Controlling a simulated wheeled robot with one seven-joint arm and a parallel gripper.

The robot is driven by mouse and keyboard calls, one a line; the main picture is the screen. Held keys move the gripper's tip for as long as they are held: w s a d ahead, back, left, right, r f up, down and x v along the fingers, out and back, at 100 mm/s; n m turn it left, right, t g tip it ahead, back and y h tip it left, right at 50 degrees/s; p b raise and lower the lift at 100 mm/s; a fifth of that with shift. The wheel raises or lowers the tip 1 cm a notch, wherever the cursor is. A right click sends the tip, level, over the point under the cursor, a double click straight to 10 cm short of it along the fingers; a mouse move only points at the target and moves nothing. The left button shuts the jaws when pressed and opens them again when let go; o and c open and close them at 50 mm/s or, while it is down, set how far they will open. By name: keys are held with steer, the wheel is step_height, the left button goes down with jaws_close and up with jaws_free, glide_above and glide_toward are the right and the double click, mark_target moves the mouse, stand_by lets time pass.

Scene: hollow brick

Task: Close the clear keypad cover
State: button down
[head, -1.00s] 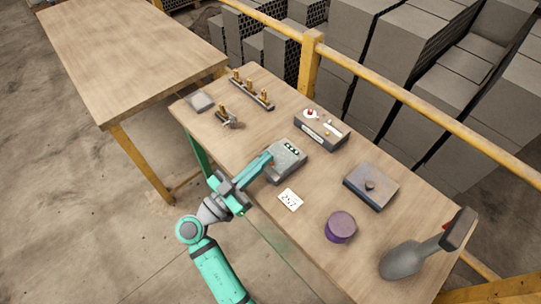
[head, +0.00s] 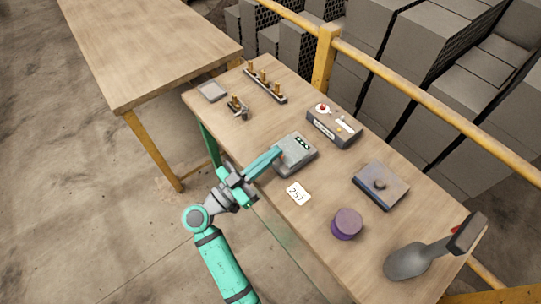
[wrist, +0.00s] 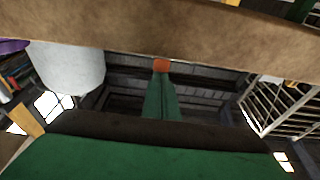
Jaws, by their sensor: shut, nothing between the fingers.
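The keypad box (head: 302,160) is a grey unit with a small dark green-lit display, near the middle of the table in the head view. I cannot make out its clear cover or tell the cover's angle. My gripper (head: 278,153) is shut and empty. Its teal fingers reach over the left part of the box and hide some of its top; I cannot tell whether they touch it. In the wrist view my gripper (wrist: 161,66) shows closed green fingers with an orange tip; the keypad cannot be recognised there.
A card with digits (head: 298,194) lies in front of the keypad. A purple round container (head: 347,223), a grey box with a knob (head: 380,185) and a scoop (head: 408,262) are to the right. A panel with a red button (head: 333,127) stands behind. A yellow rail (head: 420,88) runs behind the table.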

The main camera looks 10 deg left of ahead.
steer(key=r+v, duration=0.2)
steer(key=v, duration=0.7)
steer(key=shift+s+a+r, duration=0.2)
steer(key=shift+s+a, duration=0.05)
